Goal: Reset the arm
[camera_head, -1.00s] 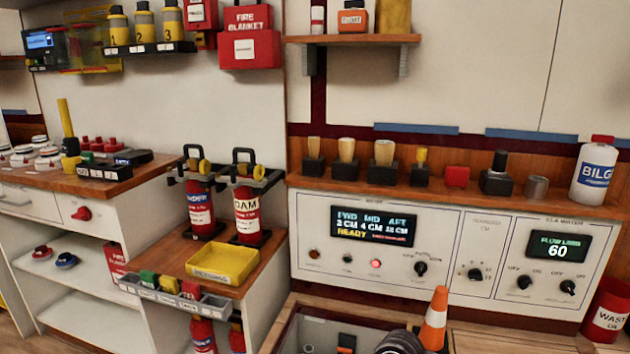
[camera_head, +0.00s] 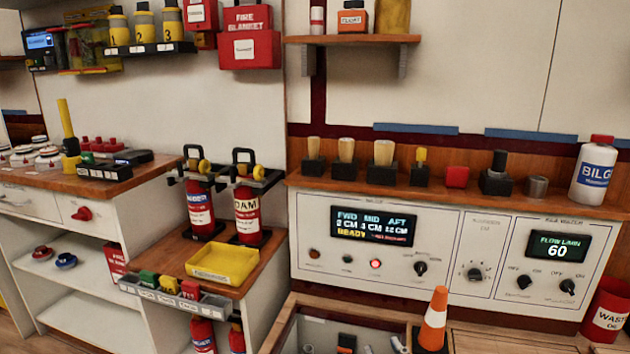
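Neither of my grippers can be made out in the head view, and no part of my arms shows clearly. The control panel (camera_head: 305,225) on the wall counter has a lit display (camera_head: 373,226) reading FWD, MID, AFT with numbers and READY below. A red lit button (camera_head: 375,264) and a black knob (camera_head: 421,268) sit under the display. A second lit display (camera_head: 558,246) at the right reads 60.
An orange and white cone (camera_head: 434,320) stands beside an open bin (camera_head: 325,325) holding several small items. A yellow tray (camera_head: 223,264) lies near two red extinguishers (camera_head: 201,210) on the left counter. A waste bin (camera_head: 607,312) stands at the right.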

